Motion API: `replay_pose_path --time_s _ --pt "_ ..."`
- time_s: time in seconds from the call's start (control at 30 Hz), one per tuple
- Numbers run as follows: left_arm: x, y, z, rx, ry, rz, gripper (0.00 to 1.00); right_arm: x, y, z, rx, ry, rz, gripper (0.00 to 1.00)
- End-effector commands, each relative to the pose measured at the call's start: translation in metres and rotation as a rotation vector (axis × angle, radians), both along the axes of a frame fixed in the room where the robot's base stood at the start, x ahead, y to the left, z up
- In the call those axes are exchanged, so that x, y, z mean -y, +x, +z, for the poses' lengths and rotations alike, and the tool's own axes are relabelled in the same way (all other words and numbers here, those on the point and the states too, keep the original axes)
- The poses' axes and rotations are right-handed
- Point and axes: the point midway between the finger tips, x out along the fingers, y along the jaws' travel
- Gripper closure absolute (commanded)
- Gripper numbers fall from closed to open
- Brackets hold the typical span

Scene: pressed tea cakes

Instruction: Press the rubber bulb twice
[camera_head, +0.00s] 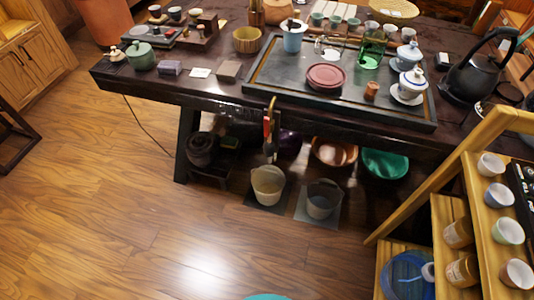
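I cannot pick out a rubber bulb for certain. A slim hanging thing with yellow, red and dark parts (268,128) hangs at the front edge of the dark table (150,88); it is too small to tell whether a bulb is part of it. Below it a pale bucket (268,186) stands on a dark mat on the floor, with a grey bucket (322,200) to its right. A round dark-red thing (326,76) lies on the large tea tray (270,78). Neither of my grippers is in view.
A black kettle (482,76) stands at the table's right. A green basin (385,163) and an orange bowl (334,152) sit under the table. A wooden shelf with cups (448,235) stands at right. A teal edge (267,297) shows at the bottom. The left floor is clear.

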Motion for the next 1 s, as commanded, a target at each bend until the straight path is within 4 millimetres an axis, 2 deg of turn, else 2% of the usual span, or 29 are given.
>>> replay_pose_path --time_s 0.03,0.4,0.47,1.0 --pt "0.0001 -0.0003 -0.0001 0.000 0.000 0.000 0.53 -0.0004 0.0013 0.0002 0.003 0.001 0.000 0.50" --pt "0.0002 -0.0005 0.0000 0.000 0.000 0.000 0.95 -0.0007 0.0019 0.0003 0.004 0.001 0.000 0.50" --pt "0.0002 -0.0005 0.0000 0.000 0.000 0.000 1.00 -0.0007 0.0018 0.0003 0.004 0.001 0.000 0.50" --pt "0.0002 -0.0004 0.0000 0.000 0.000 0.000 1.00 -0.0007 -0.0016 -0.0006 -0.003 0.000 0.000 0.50"
